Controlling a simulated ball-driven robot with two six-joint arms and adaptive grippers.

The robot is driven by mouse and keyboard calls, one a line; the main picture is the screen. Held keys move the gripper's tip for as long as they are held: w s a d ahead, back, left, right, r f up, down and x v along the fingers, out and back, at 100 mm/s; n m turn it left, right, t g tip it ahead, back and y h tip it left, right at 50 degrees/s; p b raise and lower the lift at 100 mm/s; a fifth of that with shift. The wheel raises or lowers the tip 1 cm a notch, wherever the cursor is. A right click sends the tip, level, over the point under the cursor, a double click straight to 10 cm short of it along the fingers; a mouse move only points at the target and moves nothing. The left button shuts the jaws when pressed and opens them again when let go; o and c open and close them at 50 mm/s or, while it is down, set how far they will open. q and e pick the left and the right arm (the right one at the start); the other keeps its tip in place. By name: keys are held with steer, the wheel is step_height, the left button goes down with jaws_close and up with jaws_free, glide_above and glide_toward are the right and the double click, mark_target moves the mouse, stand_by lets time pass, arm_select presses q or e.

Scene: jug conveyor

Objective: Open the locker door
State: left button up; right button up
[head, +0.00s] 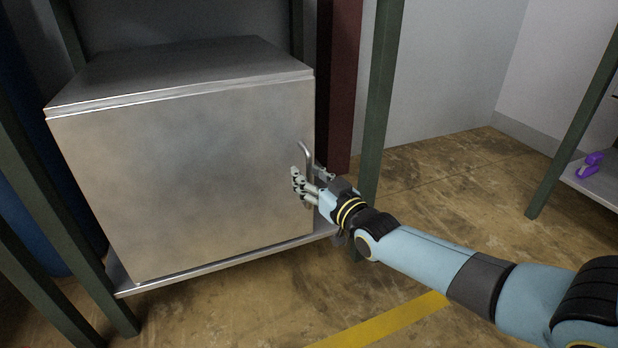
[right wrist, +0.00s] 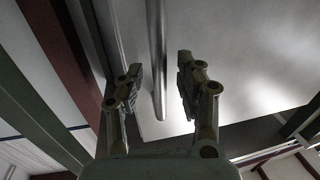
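The locker is a metal box (head: 190,160) on a low shelf in the head view, and its front door is shut. A curved bar handle (head: 305,152) stands upright near the door's right edge. My right gripper (head: 312,181) is at the handle's lower part. In the right wrist view, my right gripper (right wrist: 158,78) has its fingers apart on either side of the handle bar (right wrist: 157,45), with gaps seen on both sides. The handle's lower end shows between the fingers. My left gripper is in neither view.
Green posts (head: 379,100) frame the shelf (head: 230,262), one close to my right wrist. A dark red post (head: 341,85) stands behind the locker's right side. A purple object (head: 590,165) lies on another shelf at far right. Floor before the locker is clear.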

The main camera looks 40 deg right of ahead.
steer(key=shift+c, duration=0.2)
jaws_close()
stand_by(0.3)
